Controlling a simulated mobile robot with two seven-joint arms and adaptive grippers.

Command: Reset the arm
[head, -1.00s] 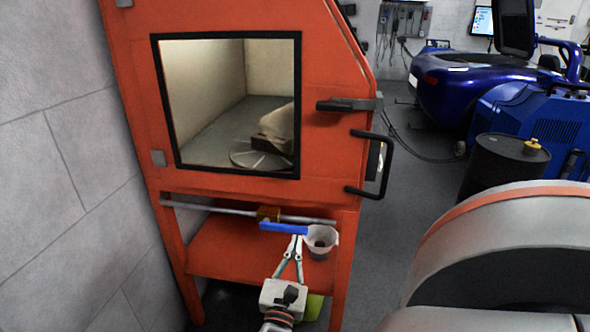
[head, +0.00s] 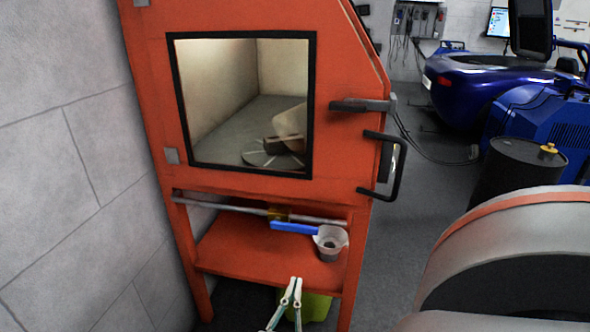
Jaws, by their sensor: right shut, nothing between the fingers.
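My right gripper (head: 294,285) shows at the bottom of the head view, its fingertips together and pointing up. It is shut and empty, below the orange shelf (head: 240,248) of the cabinet and apart from the blue handle (head: 294,228). The blue lever handle sits on a brass valve on the grey pipe (head: 232,206) and lies roughly along the pipe. My left gripper is out of view.
The orange cabinet (head: 345,150) has a window, latch and black door handle (head: 396,170). A translucent cup (head: 330,243) stands on the shelf. A block wall (head: 70,200) is at left. A black drum (head: 515,170) and large grey roller (head: 510,250) are at right.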

